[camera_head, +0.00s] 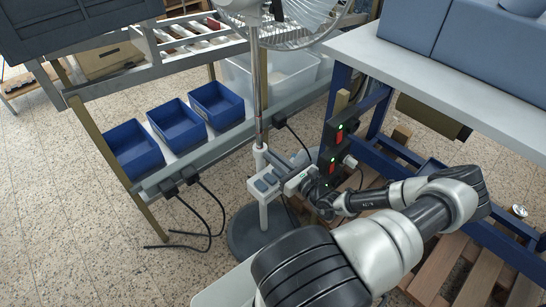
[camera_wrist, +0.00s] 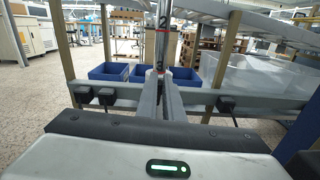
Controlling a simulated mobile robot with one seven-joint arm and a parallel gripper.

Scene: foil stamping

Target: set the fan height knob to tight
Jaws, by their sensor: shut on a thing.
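The fan's upright chrome pole (camera_head: 261,85) rises from a round dark base (camera_head: 245,232), with a light lower tube below a pale collar. In the wrist view the pole (camera_wrist: 162,45) carries a height scale with the figures 2 and 3. My gripper (camera_head: 268,153) reaches the pole from the right at the collar. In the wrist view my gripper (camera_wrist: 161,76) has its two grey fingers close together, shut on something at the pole. The fan height knob is hidden by the fingertips, so its turn cannot be seen.
A grey button panel (camera_head: 267,182) sits on the fan's pole just below my fingers. The caged fan head (camera_head: 290,20) is above. Blue bins (camera_head: 175,125) stand on a shelf behind. A dark post with red switches (camera_head: 337,138) and a white-topped table (camera_head: 395,65) are at right.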

